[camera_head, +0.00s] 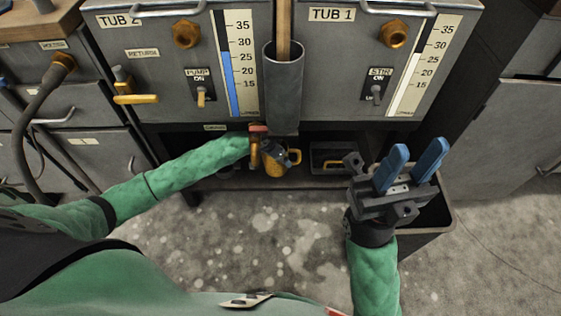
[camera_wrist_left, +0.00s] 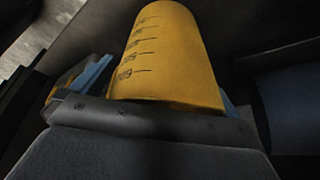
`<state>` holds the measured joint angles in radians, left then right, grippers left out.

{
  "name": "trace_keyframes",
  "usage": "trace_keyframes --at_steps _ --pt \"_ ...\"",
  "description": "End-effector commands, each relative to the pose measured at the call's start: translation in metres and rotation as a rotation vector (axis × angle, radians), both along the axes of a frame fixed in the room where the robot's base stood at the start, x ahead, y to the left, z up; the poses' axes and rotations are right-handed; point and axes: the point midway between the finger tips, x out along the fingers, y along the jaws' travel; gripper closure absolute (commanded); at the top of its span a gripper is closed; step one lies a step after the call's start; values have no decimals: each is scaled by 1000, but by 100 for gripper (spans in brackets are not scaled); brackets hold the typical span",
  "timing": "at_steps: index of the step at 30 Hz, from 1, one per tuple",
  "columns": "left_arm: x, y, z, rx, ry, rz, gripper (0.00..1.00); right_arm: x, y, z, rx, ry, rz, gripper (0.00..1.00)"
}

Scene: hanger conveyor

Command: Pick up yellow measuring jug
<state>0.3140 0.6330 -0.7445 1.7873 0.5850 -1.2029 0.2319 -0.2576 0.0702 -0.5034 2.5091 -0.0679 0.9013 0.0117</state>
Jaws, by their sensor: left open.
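The yellow measuring jug (camera_head: 275,163) stands on the low shelf under the tubs, partly behind a brass tap. In the left wrist view the jug (camera_wrist_left: 165,50) fills the middle, with its graduation marks showing. My left gripper (camera_wrist_left: 163,92) is open, with one blue finger on each side of the jug; contact cannot be told. In the head view the green left arm reaches to the jug, and the gripper there is mostly hidden. My right gripper (camera_head: 410,166) is open and empty, its two blue fingers apart, at the right.
A brass tap with a red handle (camera_head: 258,129) hangs just above and left of the jug. A grey tube (camera_head: 283,95) holding a wooden pole hangs between the tubs. A tray (camera_head: 328,157) sits right of the jug. A dark bin (camera_head: 440,213) stands below my right gripper.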

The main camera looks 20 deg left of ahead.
Motion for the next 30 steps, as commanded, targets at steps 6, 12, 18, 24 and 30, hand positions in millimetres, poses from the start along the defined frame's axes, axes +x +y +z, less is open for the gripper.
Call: trace_keyframes --at_steps 6,12,18,24,30 --pt "0 0 1 0 -1 0 6 -1 0 1 2 -2 0 64" --pt "0 0 1 0 -1 0 45 -1 -1 2 4 -2 0 64" --pt "0 0 1 0 -1 0 46 -1 -1 2 6 -4 1 64" --pt "1 1 5 0 -1 1 46 -1 -2 9 15 -7 3 64" --pt "3 6 14 -1 -1 3 46 -2 -6 31 47 -17 13 64"
